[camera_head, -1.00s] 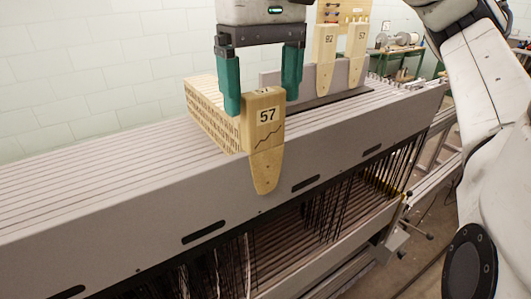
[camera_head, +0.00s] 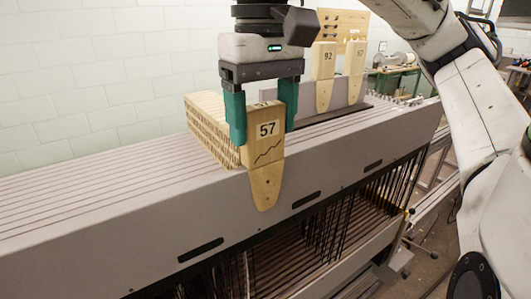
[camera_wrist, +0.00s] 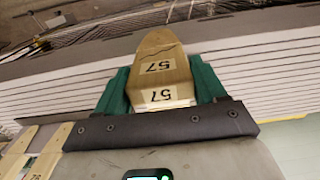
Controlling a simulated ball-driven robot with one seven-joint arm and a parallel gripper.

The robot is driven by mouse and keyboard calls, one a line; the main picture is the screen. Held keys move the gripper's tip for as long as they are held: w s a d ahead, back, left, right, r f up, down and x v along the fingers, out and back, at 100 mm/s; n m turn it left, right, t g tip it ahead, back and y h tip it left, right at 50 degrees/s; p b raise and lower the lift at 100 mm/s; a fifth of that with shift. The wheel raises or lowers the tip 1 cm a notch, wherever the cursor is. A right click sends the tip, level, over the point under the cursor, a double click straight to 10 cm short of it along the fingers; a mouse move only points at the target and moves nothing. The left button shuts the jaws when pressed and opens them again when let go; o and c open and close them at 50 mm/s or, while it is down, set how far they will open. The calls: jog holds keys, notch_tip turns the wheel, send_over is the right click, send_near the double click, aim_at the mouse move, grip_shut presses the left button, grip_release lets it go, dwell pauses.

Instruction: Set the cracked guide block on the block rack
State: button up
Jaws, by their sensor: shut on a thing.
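The cracked guide block (camera_head: 266,150) is pale wood, marked 57, with a dark jagged crack line on its front and a tapered lower end. It hangs over the front face of the grey beam. It also shows in the wrist view (camera_wrist: 160,62). My gripper (camera_head: 263,125), with green fingers, is shut on its upper part from both sides. The block rack (camera_head: 354,90) is a grey upright panel at the back right. Blocks marked 92 (camera_head: 324,62) and 57 (camera_head: 356,62) stand at it.
A slotted yellow wooden row (camera_head: 212,130) lies just behind the held block; I cannot tell whether they touch. The ribbed grey beam top (camera_head: 110,178) is clear to the left. Dark hanging threads (camera_head: 330,225) fill the space below the beam.

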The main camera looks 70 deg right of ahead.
jog(key=shift+r+p, duration=4)
jog(key=shift+r, duration=1.3)
